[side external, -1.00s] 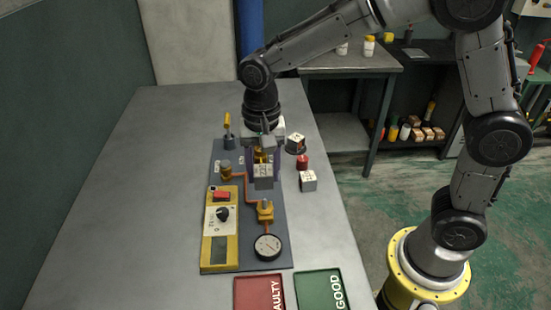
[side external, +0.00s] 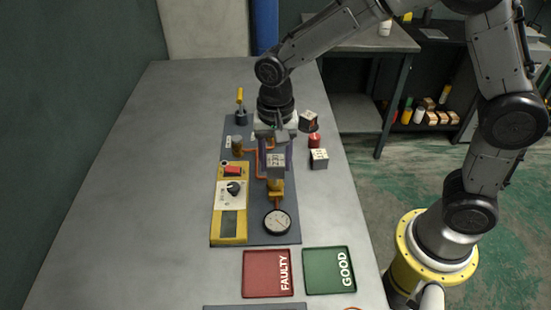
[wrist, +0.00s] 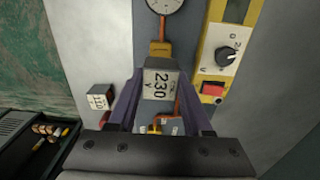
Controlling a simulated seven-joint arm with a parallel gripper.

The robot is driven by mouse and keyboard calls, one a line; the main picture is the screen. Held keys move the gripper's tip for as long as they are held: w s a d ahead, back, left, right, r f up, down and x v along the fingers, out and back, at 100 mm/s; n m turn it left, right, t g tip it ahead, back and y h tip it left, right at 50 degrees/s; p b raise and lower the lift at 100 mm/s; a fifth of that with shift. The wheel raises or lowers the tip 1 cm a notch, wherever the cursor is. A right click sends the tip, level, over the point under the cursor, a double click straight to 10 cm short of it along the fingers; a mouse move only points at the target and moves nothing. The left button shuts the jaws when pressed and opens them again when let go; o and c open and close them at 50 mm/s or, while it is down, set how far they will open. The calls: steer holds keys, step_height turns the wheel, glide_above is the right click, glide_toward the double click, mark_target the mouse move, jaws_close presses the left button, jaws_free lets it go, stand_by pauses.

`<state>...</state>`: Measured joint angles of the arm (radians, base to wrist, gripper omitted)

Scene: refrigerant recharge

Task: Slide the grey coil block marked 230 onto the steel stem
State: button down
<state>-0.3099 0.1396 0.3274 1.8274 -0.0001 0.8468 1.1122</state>
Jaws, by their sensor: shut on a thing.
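The grey coil block marked 230 (wrist: 160,84) is between the fingers of my gripper (wrist: 161,92), which is shut on it. In the side external view, the block (side external: 277,167) hangs from my gripper (side external: 276,150) over the blue-grey panel (side external: 255,233). It appears just behind or above the brass valve body (side external: 275,187). In the wrist view, the brass fitting (wrist: 160,48) shows just past the block's far edge. I cannot make out the steel stem; the block or the fingers seem to hide it. Whether the block touches the fitting I cannot tell.
A round gauge (side external: 277,221) and a yellow meter (side external: 229,225) are on the panel. A block marked 110 (wrist: 98,97), a red cylinder (side external: 314,140) and another block (side external: 308,121) stand to the right. FAULTY (side external: 267,285) and GOOD (side external: 328,284) trays lie in front.

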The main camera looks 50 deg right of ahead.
steer(key=shift+f, duration=1.85)
stand_by(0.6)
jaws_free()
steer(key=shift+r, duration=3.5)
